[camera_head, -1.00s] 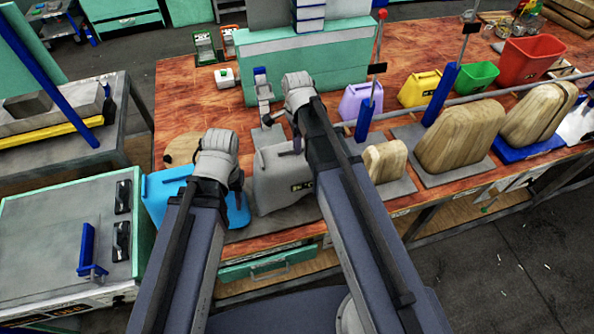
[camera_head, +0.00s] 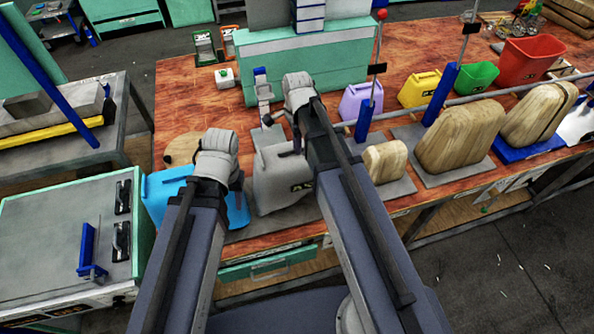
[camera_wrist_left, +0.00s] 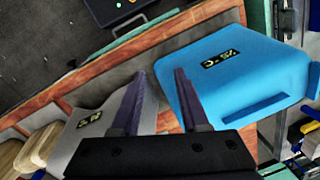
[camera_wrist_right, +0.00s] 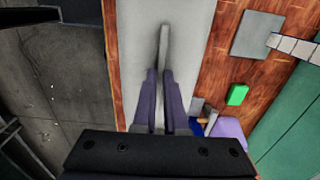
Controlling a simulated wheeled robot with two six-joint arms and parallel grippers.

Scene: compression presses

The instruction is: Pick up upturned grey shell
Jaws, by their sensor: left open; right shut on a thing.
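The grey shell (camera_head: 277,184) stands on the near edge of the wooden bench in the head view, with a dark label low on its face. In the left wrist view it shows at the lower left (camera_wrist_left: 85,130). My right gripper (camera_head: 292,152) is at its top. In the right wrist view, the right fingers (camera_wrist_right: 158,78) are shut on a thin grey ridge (camera_wrist_right: 163,45) of the shell. My left gripper (camera_head: 238,180) is open and empty; in the left wrist view its fingers (camera_wrist_left: 160,98) lie between the grey shell and the blue shell.
The blue shell (camera_head: 168,192) stands just left of the grey shell. A small wooden block (camera_head: 385,160) is to the right, with larger wooden moulds (camera_head: 458,135) beyond. A teal press (camera_head: 300,65) stands behind. Purple (camera_head: 360,102) and yellow (camera_head: 420,88) shells are farther back.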

